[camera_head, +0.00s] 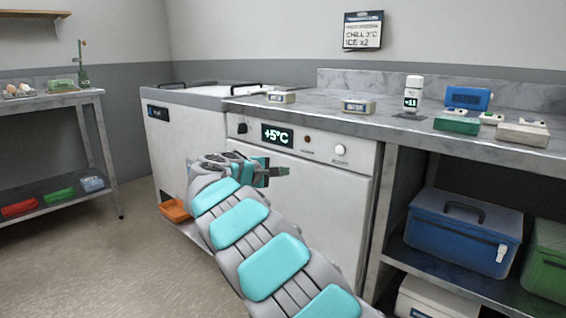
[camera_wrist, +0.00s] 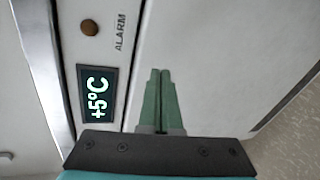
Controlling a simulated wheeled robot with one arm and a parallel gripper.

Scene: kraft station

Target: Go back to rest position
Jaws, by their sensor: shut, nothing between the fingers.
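My gripper (camera_head: 280,171) is in front of the white appliance with the "+5°C" display (camera_head: 277,135) in the head view. My teal and grey arm reaches up to it from the bottom of the picture. In the wrist view my gripper's green fingers (camera_wrist: 160,74) are together with nothing between them. They point at the white front panel (camera_wrist: 215,50). The display (camera_wrist: 97,95) and the brown ALARM lamp (camera_wrist: 89,27) lie to the left of the fingers. I cannot tell the gap between the fingertips and the panel.
The marble counter (camera_head: 310,104) holds small devices, a white bottle-like unit (camera_head: 413,93) and a blue box (camera_head: 467,98). A blue cooler (camera_head: 462,232) stands on the shelf at right. An orange tray (camera_head: 175,211) sits low at left. The floor (camera_head: 120,265) at left is clear.

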